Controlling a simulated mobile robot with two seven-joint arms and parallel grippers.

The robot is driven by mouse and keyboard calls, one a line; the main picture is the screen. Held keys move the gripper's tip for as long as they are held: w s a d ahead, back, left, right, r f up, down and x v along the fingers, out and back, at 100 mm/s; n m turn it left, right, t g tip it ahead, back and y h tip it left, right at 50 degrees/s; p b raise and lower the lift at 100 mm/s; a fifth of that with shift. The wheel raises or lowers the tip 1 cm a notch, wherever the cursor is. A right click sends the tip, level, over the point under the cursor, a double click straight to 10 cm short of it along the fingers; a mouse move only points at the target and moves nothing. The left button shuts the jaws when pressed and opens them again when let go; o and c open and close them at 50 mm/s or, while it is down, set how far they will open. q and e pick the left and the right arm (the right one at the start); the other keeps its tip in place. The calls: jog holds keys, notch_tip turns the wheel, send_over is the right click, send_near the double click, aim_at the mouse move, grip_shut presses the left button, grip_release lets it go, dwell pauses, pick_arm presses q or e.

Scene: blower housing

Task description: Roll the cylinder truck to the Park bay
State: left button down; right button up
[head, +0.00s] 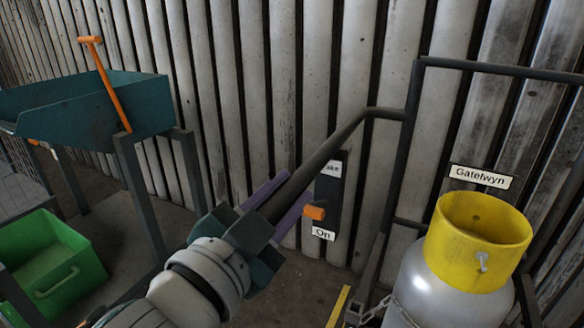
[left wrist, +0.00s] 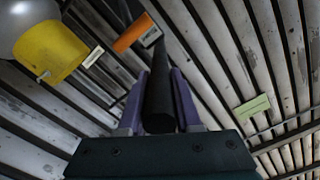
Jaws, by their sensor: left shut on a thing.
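The cylinder truck (head: 401,150) is a dark tubular frame at the right of the head view. It carries a grey gas cylinder (head: 440,287) with a yellow collar (head: 480,232), held by a chain. The cylinder (left wrist: 24,22) and collar (left wrist: 52,50) also show at the upper left in the left wrist view. A dark handle bar (head: 335,142) reaches from the frame towards me. My left gripper (head: 281,203) is shut on this bar, with a purple finger on each side. In the left wrist view the bar (left wrist: 160,98) lies between the fingers. I cannot identify the Park bay.
A corrugated wall (head: 280,80) stands close behind the truck. It bears a switch panel marked On with an orange lever (head: 315,212), and a Gatelwyn sign (head: 482,177). A teal tray (head: 150,105) on a stand and a green crate (head: 85,275) are at left. A yellow strip (head: 338,306) lies low near the truck.

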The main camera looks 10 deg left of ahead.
pick_arm(q)
jog(key=shift+s+d+f, duration=0.1)
jog(key=shift+s+d, duration=0.1)
jog(key=shift+d, duration=0.4)
jog(key=shift+s+d, duration=0.2)
jog(key=shift+d, duration=0.35)
jog(key=c, duration=1)
grip_release()
jog(key=o, duration=0.4)
jog(key=shift+s+d, duration=0.1)
jog(key=shift+d, duration=0.05)
